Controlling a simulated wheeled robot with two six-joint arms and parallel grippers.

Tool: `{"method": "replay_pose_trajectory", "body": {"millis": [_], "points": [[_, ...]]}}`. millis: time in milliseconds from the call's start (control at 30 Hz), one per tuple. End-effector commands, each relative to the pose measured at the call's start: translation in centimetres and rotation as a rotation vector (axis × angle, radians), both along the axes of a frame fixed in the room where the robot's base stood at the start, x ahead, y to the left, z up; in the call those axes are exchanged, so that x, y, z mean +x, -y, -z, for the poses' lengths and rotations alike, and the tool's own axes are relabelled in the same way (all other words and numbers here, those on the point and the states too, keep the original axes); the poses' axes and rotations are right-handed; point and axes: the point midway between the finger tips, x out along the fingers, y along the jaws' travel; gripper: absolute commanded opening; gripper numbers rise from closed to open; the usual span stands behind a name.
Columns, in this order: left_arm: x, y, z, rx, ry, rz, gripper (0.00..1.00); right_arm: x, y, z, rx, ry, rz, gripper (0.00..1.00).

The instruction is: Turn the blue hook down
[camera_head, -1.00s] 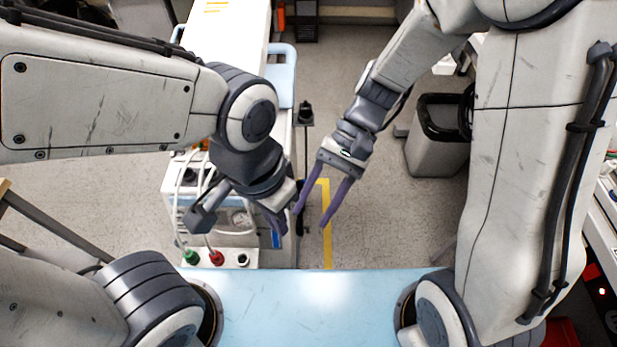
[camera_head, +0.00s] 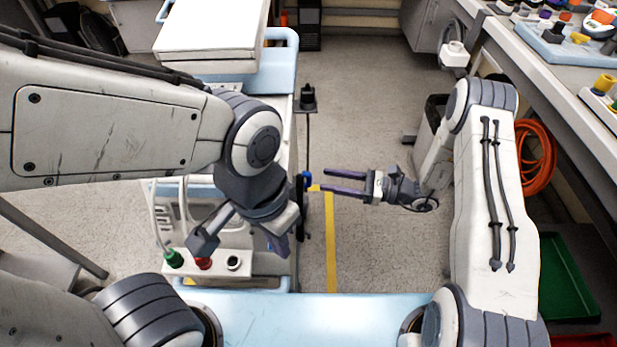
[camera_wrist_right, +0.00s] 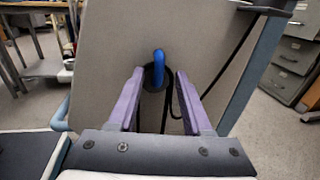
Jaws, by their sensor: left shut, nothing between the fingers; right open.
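The blue hook (camera_wrist_right: 158,68) stands out from a dark round base on the grey side panel (camera_wrist_right: 112,45) of the pump cart. In the right wrist view it points up and lies ahead of my right gripper (camera_wrist_right: 157,73), between the lines of its two open purple fingers. In the head view the hook (camera_head: 307,180) is a small blue spot at the cart's right side. My right gripper (camera_head: 325,181) is open there, fingers pointing left at it. Whether they touch it I cannot tell. My left gripper (camera_head: 281,246) is shut and empty in front of the cart.
The white cart (camera_head: 210,45) stands at the back left, with green and red knobs (camera_head: 203,263) low on its front. A dark cable (camera_wrist_right: 225,70) hangs beside the hook. A bench (camera_head: 540,70) runs along the right. Floor with a yellow line (camera_head: 331,250) lies open.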

Motion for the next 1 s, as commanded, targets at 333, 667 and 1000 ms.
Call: {"method": "replay_pose_trajectory", "body": {"millis": [333,667,1000], "points": [[0.0,0.0,0.4,0.000,0.000,0.000,0.00,1.0,-5.5,0.0,-0.002,0.001,-0.005,0.50],[0.0,0.0,0.4,0.000,0.000,0.000,0.00,1.2,-6.2,0.0,-0.002,0.001,-0.002,0.50],[0.0,0.0,0.4,0.000,0.000,0.000,0.00,1.2,-6.1,0.0,-0.001,0.002,0.000,0.00]]}}
